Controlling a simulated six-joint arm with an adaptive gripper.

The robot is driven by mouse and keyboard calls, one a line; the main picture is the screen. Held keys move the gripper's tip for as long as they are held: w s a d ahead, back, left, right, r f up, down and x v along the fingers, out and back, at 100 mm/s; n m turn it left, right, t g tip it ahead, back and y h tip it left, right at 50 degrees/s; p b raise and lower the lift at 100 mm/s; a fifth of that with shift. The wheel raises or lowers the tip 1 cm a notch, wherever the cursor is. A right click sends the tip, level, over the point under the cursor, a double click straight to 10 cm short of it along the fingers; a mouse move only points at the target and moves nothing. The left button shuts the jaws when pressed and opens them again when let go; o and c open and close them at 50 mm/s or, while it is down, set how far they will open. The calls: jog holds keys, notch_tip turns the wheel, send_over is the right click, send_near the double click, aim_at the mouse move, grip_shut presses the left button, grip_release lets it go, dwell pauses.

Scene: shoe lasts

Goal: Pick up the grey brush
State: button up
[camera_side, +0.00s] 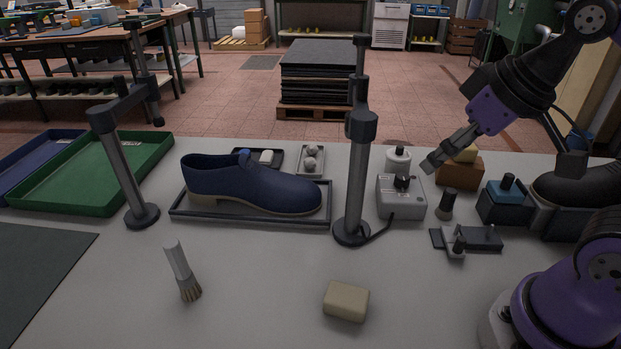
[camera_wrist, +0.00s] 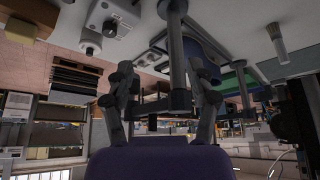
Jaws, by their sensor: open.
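The grey brush (camera_side: 181,268) is at the front left of the table in the side view. Its pale grey handle points up and back, and its brown bristles point toward the front; I cannot tell whether it stands or lies. It also shows at the upper right of the wrist view (camera_wrist: 278,42), where the picture is upside down. My gripper (camera_side: 428,167) is at the right in the side view, raised above the table and far from the brush. In the wrist view its two fingers (camera_wrist: 161,80) are spread apart with nothing held between them.
A stand post (camera_side: 353,190) and another stand (camera_side: 125,175) rise from the table. A blue shoe (camera_side: 250,185) sits in a dark tray between them. A beige block (camera_side: 346,301) lies at the front. A green tray (camera_side: 92,205) is at the left. The table around the brush is clear.

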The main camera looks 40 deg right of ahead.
jog(key=w+a+r+n+y, duration=0.1)
jog(key=w+a+r+n, duration=0.1)
jog(key=w+a+r, duration=0.5)
jog(key=n+g+y, duration=0.1)
jog(key=n+g, duration=0.1)
jog(key=n, duration=0.2)
send_over(182, 256)
jog(key=s+d, duration=0.1)
jog(key=s, duration=0.2)
notch_tip(182, 256, down, 5)
jog(key=f, duration=0.4)
jog(key=w+f, duration=0.1)
jog(key=f, duration=0.7)
jog(key=shift+w+f, duration=0.25)
jog(key=shift+f, duration=0.05)
jog(key=x, duration=0.6)
jog(key=shift+w+a+r, duration=0.2)
jog(key=shift+w+a, duration=0.1)
jog(key=shift+a, duration=0.05)
grip_shut()
